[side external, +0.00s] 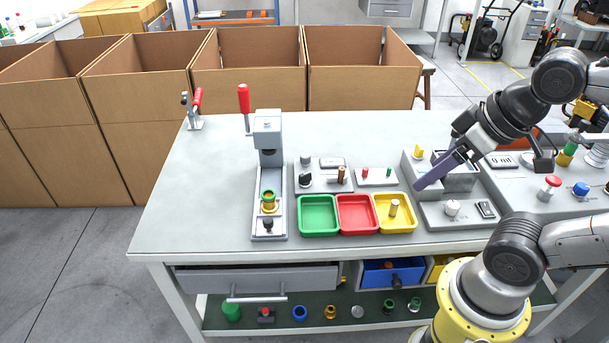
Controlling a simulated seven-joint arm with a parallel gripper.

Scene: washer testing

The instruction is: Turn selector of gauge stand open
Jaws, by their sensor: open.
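A grey console (424,199) at the right of the bench is likely the gauge stand, but its labels are too small to read. A yellow selector-like knob (418,151) stands upright on its back left corner. A pale round knob (452,207) sits on its front part, beside a dark rocker switch (487,210). My gripper (427,180) reaches in from the right with purple fingers pointing down and left over the console. It is open, though the gap between the fingers is hard to see. It is right of and in front of the yellow knob, apart from it, and hides part of the console.
Green (319,230), red (373,228) and yellow (411,224) trays lie left of the console; the yellow one holds a peg. A press (268,135) with a red handle stands further left. A panel with red and blue buttons (540,205) is at right.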

